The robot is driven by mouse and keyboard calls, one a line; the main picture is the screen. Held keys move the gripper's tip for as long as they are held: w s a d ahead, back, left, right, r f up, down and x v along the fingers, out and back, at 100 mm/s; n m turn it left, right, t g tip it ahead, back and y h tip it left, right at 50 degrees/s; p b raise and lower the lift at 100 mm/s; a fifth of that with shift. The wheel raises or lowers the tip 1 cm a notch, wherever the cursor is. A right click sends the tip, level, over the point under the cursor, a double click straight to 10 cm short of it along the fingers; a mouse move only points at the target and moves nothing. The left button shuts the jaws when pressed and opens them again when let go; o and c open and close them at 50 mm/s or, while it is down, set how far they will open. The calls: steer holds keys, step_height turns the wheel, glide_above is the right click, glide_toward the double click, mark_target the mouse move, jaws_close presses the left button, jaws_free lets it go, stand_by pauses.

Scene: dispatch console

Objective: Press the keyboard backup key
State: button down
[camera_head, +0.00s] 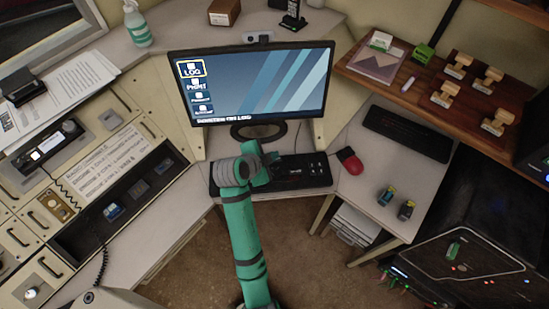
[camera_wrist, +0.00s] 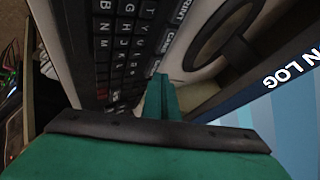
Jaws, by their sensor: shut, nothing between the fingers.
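The black keyboard (camera_head: 305,171) lies on the desk in front of the monitor, its left and middle partly hidden by my arm. In the wrist view, the keyboard (camera_wrist: 112,42) fills the upper middle, with letter keys and a column of wider labelled keys (camera_wrist: 168,42) along the side nearer the monitor. One wide label looks like "PRINT"; I cannot make out which key is the backup key. My gripper (camera_head: 266,167) is over the middle of the keyboard. In the wrist view, its green fingers (camera_wrist: 160,96) are together, close to the wider keys; I cannot tell whether they touch.
The monitor (camera_head: 262,85) stands behind the keyboard, showing a menu with "LOG" highlighted. A red mouse (camera_head: 350,161) lies right of the keyboard. Another dark keyboard (camera_head: 408,134) sits on the right desk. Two small objects (camera_head: 396,203) stand on the right desk corner.

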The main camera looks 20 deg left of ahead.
steer(key=shift+f, duration=0.35)
stand_by(0.5)
steer(key=shift+r, duration=0.8)
steer(key=shift+r, duration=2.5)
step_height(320, 180, up, 8)
stand_by(0.4)
